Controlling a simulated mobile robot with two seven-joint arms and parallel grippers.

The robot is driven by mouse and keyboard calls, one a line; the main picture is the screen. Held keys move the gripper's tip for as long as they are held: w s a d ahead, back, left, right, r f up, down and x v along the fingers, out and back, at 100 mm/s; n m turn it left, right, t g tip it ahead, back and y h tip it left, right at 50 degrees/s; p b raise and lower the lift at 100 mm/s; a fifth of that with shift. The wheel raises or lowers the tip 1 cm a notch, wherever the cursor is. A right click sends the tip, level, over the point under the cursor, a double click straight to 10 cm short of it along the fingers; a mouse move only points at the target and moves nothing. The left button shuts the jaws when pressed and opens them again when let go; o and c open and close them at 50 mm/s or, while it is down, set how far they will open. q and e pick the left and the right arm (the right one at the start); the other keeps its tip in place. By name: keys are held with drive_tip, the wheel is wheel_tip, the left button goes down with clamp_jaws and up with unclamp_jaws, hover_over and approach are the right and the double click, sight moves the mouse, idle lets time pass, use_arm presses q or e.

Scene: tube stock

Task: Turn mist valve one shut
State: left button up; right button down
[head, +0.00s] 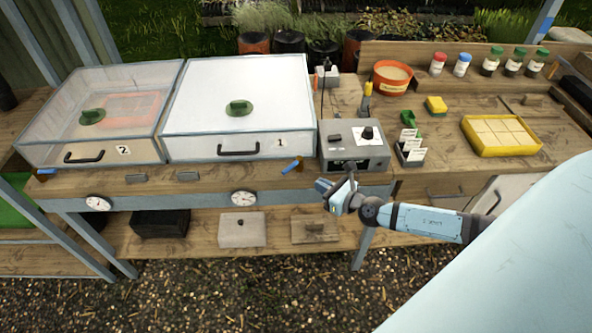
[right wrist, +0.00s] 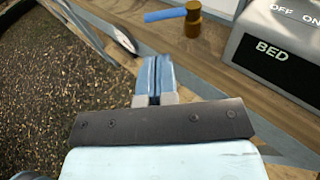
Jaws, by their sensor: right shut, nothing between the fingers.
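The mist valve by box 1 (head: 290,167) is at the bench's front edge, with a small brass body and a blue lever. In the head view the lever points left and slightly toward the front. In the right wrist view the brass body (right wrist: 193,20) is at the top, with the blue lever (right wrist: 165,15) pointing left from it. My right gripper (head: 335,190) is shut and empty, in front of the bench edge, to the right of the valve and apart from it. Its closed fingers (right wrist: 155,76) show in the wrist view. My left gripper is out of view.
A grey control box (head: 365,152) marked BED is right of the valve. Another blue lever (head: 46,171) is at far left. Dials (head: 242,198) hang on the bench front.

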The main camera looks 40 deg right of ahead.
sight(290, 169)
drive_tip(key=x, duration=0.9)
drive_tip(key=shift+w+p, duration=0.15)
drive_tip(key=shift+p, duration=0.2)
drive_tip(key=shift+w+a+f, duration=0.1)
drive_tip(key=shift+w, duration=0.25)
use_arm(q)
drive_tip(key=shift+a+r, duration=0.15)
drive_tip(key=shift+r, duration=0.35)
